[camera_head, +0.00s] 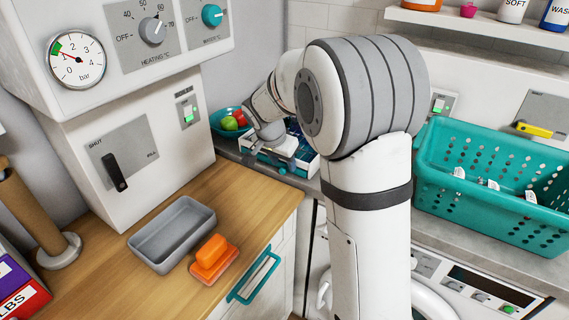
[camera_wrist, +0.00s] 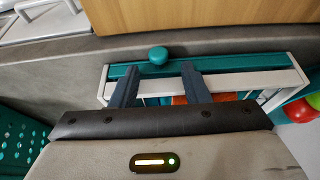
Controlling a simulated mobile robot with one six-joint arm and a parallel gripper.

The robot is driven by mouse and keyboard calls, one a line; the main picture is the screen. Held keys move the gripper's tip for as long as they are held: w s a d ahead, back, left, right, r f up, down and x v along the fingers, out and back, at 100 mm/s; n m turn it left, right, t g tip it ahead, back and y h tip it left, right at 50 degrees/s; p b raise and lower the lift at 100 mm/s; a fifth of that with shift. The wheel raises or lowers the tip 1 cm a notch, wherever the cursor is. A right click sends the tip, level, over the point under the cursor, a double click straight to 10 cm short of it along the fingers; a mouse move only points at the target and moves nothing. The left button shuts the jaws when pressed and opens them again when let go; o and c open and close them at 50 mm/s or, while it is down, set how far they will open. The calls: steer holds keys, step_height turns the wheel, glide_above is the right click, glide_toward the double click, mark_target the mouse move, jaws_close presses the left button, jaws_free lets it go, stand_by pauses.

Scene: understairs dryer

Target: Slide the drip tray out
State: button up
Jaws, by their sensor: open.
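A low white-framed unit with a teal front (camera_wrist: 220,63) and a round teal knob (camera_wrist: 158,55) lies ahead of my gripper (camera_wrist: 160,75) in the wrist view; I take the teal part for the drip tray. The knob lies between the lines of the two dark fingers, just beyond their tips, and neither finger is seen to touch it. My gripper is open and empty. In the head view the unit (camera_head: 304,160) sits on the grey ledge, and my gripper (camera_head: 268,163) is at its near left side. My wrist hides part of it there.
A teal bowl (camera_head: 221,121) of fruit stands behind the unit. A teal perforated basket (camera_head: 490,222) stands on the ledge at right.

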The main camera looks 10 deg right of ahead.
steer(key=shift+x, duration=0.8)
steer(key=shift+c, duration=0.5)
jaws_close()
